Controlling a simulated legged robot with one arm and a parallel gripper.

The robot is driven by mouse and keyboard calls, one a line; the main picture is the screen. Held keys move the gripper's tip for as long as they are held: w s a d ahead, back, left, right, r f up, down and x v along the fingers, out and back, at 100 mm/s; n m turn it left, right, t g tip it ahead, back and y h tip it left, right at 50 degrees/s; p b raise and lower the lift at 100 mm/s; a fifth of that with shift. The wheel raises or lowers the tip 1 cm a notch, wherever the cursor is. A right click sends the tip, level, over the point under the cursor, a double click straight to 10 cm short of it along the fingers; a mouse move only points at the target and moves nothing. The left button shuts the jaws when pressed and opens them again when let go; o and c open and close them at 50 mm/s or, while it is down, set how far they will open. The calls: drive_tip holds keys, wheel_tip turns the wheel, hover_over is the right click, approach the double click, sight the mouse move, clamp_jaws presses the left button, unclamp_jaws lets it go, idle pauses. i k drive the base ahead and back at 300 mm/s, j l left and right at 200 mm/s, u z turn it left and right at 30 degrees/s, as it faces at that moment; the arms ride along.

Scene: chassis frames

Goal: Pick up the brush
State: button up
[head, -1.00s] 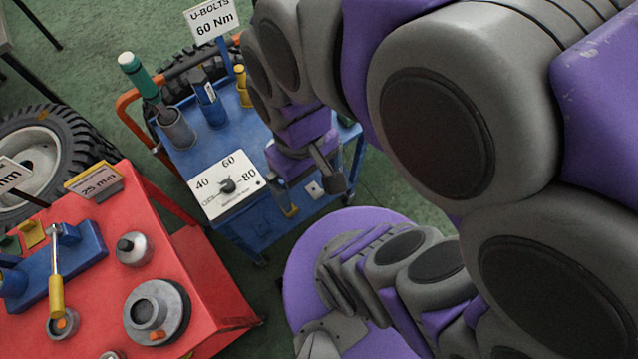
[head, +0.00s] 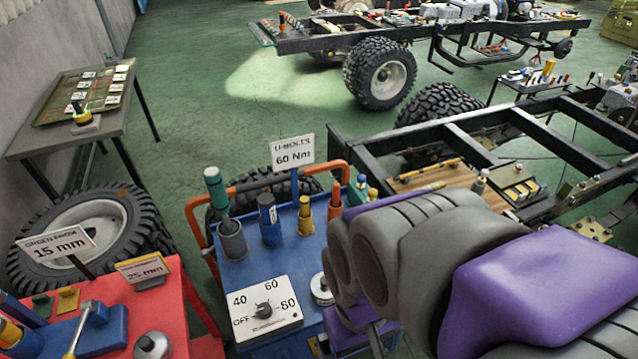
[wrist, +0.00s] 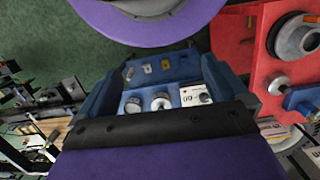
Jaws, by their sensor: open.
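I cannot make out a brush for sure in any view. On the blue cart (head: 238,272) in the head view, a green-handled tool (head: 215,190) stands upright in a grey cup (head: 232,240); its lower end is hidden. A blue upright item (head: 269,220), a yellow one (head: 305,215) and an orange-red one (head: 335,202) stand to its right. My gripper (head: 374,338) is open, over the cart's front right part and partly cut off by the lower edge. In the wrist view, its purple jaw with a black edge (wrist: 155,128) crosses the bottom, with nothing seen held.
A white dial panel (head: 264,312) sits at the cart's front. A red cart (head: 180,320) with tools stands at left. A sign reading 60 Nm (head: 292,151) rises behind the blue cart. Black chassis frames (head: 450,135) stand behind and right. Green floor (head: 230,100) is open behind.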

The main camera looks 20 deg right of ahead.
sight(336, 186)
drive_tip(key=z, duration=1.95)
drive_tip(key=u, duration=1.45)
drive_tip(key=i+l+u, duration=0.15)
drive_tip(key=u, duration=0.15)
drive_tip(key=i+l+u, duration=0.25)
drive_tip(key=k, duration=0.1)
